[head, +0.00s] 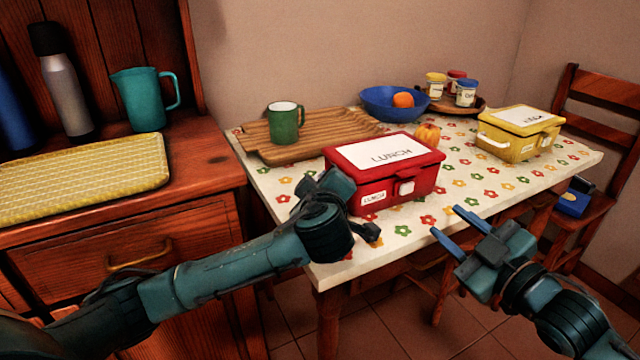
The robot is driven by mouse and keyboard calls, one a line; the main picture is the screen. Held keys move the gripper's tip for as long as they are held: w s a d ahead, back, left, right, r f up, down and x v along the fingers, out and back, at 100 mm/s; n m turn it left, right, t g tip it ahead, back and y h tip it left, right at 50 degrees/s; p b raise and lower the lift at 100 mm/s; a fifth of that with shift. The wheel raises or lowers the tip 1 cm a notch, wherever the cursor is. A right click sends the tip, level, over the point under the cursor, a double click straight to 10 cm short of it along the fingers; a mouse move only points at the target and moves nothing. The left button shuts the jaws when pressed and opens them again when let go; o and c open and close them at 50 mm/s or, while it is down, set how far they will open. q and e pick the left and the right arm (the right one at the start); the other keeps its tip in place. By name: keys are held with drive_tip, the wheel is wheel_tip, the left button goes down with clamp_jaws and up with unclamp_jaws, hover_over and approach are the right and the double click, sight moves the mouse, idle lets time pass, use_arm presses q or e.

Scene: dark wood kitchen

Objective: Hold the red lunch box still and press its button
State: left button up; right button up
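The red lunch box (425,155) stands upright and closed on the table, with a white "LUNCH" panel on its lid. A small white button or latch (405,188) is on its front, beside a white label. My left gripper (336,186) is at the box's front left corner and overlaps it in the picture; its fingers are hidden, so I cannot tell whether it touches or is open. My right gripper (445,219) is open and empty, in front of the box and to its right, apart from it, with its fingers pointing toward the table edge.
A chair (610,123) stands at right, a cabinet (205,165) at left.

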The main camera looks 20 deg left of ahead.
use_arm(q)
drive_tip(key=shift+w+a+f, duration=0.1)
drive_tip(key=shift+w+a, duration=0.05)
drive_tip(key=shift+w, duration=0.2)
clamp_jaws()
